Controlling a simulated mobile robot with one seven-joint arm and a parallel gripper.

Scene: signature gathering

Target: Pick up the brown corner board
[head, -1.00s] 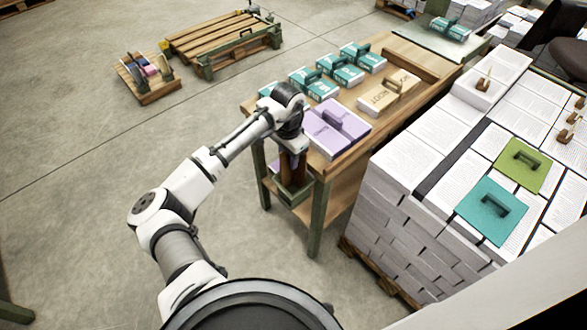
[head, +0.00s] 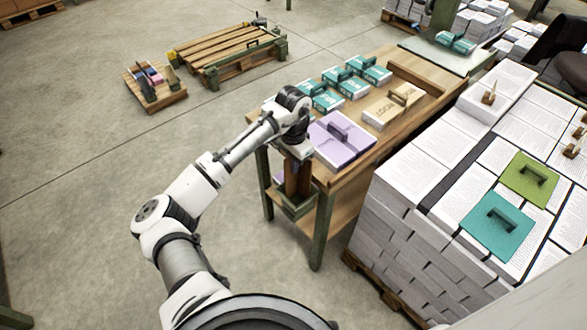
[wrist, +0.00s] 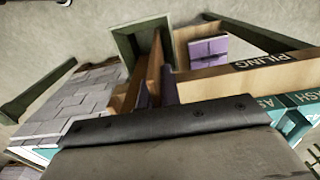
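Brown corner boards (head: 291,178) stand upright in a green open holder (head: 297,208) at the near left corner of the wooden table. In the wrist view, brown boards (wrist: 154,74) and a purple one (wrist: 170,86) rise from the green holder (wrist: 124,45). My gripper (head: 294,152) is directly above the boards, pointing down, close to their tops. In the wrist view, a dark bar and grey gripper body cover the lower part; the fingertips are hidden, so I cannot tell if they touch a board.
A tall paper stack (head: 400,215) stands close on the right.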

